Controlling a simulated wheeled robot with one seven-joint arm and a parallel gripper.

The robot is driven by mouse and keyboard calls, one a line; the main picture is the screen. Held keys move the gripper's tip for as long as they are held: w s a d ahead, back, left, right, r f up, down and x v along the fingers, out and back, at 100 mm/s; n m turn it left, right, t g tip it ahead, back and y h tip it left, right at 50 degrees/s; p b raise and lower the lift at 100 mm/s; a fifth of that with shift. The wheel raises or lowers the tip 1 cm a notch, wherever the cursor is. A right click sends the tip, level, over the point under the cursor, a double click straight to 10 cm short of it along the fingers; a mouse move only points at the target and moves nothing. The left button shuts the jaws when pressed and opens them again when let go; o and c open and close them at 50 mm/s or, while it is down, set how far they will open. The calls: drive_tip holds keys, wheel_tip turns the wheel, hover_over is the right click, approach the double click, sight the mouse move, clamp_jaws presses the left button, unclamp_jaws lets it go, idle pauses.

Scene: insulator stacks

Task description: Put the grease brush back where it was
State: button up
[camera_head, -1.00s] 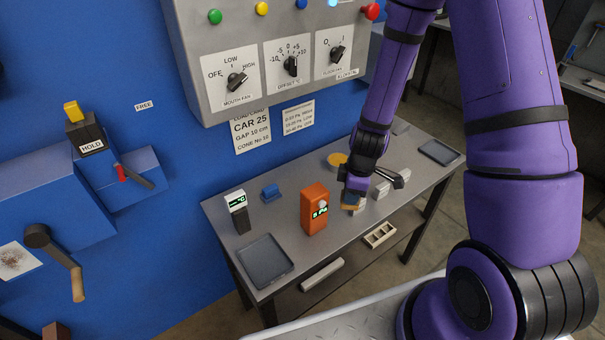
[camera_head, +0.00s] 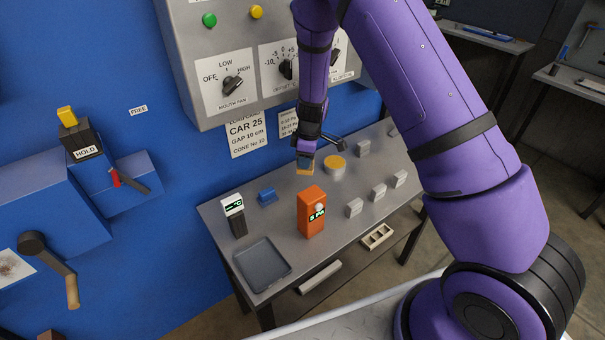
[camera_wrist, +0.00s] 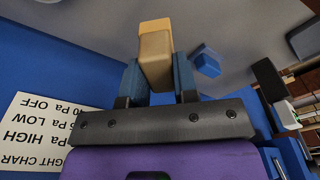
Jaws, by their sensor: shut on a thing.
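The grease brush (camera_wrist: 155,45), a tan, block-shaped piece with a browner end, is held between the blue fingers of my gripper (camera_wrist: 157,78) in the wrist view. In the head view my gripper (camera_head: 305,160) hangs over the back of the bench, with the tan brush end (camera_head: 304,171) pointing down. It is left of the round yellow-topped tin (camera_head: 335,163) and behind the orange meter. A small blue holder (camera_head: 267,196) stands empty to its left; a blue block, likely the same one, shows in the wrist view (camera_wrist: 207,63).
The orange meter (camera_head: 312,213) stands upright in front of my gripper. A white-and-black thermometer (camera_head: 235,214) and a grey tray (camera_head: 262,265) are at the bench's left. Several small grey blocks (camera_head: 378,192) stand at the right. The control box (camera_head: 235,60) overhangs behind.

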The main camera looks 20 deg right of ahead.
sight(303, 173)
drive_tip(key=shift+w+a+f, duration=0.1)
drive_tip(key=shift+w+f, duration=0.15)
drive_tip(key=shift+f, duration=0.3)
drive_tip(key=shift+w+a+f, duration=0.1)
drive_tip(key=shift+w+f, duration=0.1)
drive_tip(key=shift+f, duration=0.3)
wheel_tip(303, 173, down, 4)
drive_tip(key=shift+f, duration=0.2)
drive_tip(key=shift+w+f, duration=0.15)
drive_tip(key=shift+f, duration=0.15)
drive_tip(key=shift+c, duration=0.2)
drive_tip(key=o, duration=0.9)
drive_tip(key=shift+r, duration=0.1)
drive_tip(key=r, duration=0.8)
drive_tip(key=d+r, duration=0.1)
drive_tip(key=r, duration=0.2)
drive_tip(key=shift+s+r, duration=0.25)
drive_tip(key=shift+r, duration=0.15)
